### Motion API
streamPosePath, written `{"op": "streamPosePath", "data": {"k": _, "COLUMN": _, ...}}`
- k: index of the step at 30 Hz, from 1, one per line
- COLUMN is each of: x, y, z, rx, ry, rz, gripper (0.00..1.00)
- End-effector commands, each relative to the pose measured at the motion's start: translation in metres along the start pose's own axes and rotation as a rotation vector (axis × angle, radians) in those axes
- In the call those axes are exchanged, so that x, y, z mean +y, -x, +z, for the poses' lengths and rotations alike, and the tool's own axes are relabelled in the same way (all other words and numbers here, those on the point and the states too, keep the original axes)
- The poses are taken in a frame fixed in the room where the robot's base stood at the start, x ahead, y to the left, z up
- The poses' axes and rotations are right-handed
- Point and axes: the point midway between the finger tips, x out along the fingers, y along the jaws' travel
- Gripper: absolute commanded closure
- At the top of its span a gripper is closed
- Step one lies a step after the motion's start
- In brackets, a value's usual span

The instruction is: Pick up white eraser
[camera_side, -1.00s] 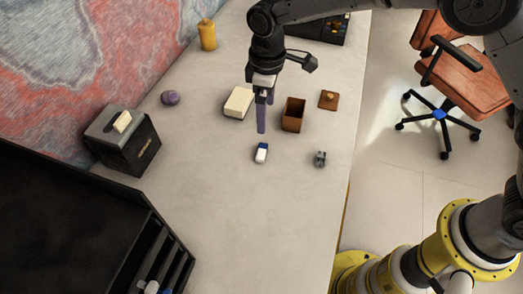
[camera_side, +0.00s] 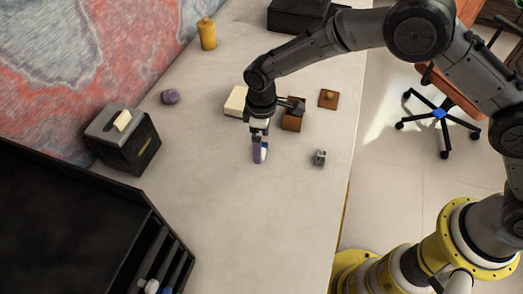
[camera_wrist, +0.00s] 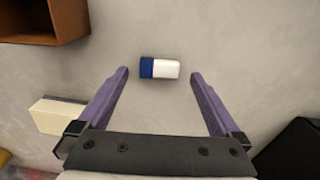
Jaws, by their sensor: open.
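The white eraser (camera_wrist: 167,69) with a blue sleeve at one end lies on the desk. In the wrist view it sits between and just beyond the tips of my open purple fingers. My gripper (camera_wrist: 159,73) is open and empty, with space on both sides of the eraser. In the side view my gripper (camera_side: 259,160) is low over the desk at the eraser (camera_side: 265,152), which the fingers partly hide. I cannot tell the exact height of the fingertips.
A brown open box (camera_side: 292,121) and a cream block (camera_side: 236,101) stand just behind my gripper. A small grey object (camera_side: 320,157) lies to the right. A black tissue box (camera_side: 123,140) and purple ball (camera_side: 170,97) are left.

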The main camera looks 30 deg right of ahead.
Motion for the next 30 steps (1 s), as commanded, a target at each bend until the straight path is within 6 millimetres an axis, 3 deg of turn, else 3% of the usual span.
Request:
{"op": "streamPosePath", "data": {"k": 4, "x": 0.0, "y": -0.02, "z": 0.0, "rx": -0.002, "ry": 0.0, "rz": -0.001, "gripper": 0.0}}
{"op": "streamPosePath", "data": {"k": 11, "x": 0.0, "y": -0.023, "z": -0.001, "rx": 0.001, "ry": 0.0, "rz": 0.0, "gripper": 0.0}}
{"op": "streamPosePath", "data": {"k": 25, "x": 0.0, "y": -0.023, "z": -0.001, "rx": 0.001, "ry": 0.0, "rz": 0.0, "gripper": 0.81}}
{"op": "streamPosePath", "data": {"k": 26, "x": 0.0, "y": -0.023, "z": -0.001, "rx": 0.001, "ry": 0.0, "rz": 0.0, "gripper": 0.85}}
{"op": "streamPosePath", "data": {"k": 30, "x": 0.0, "y": -0.022, "z": -0.001, "rx": 0.001, "ry": 0.0, "rz": 0.0, "gripper": 0.86}}
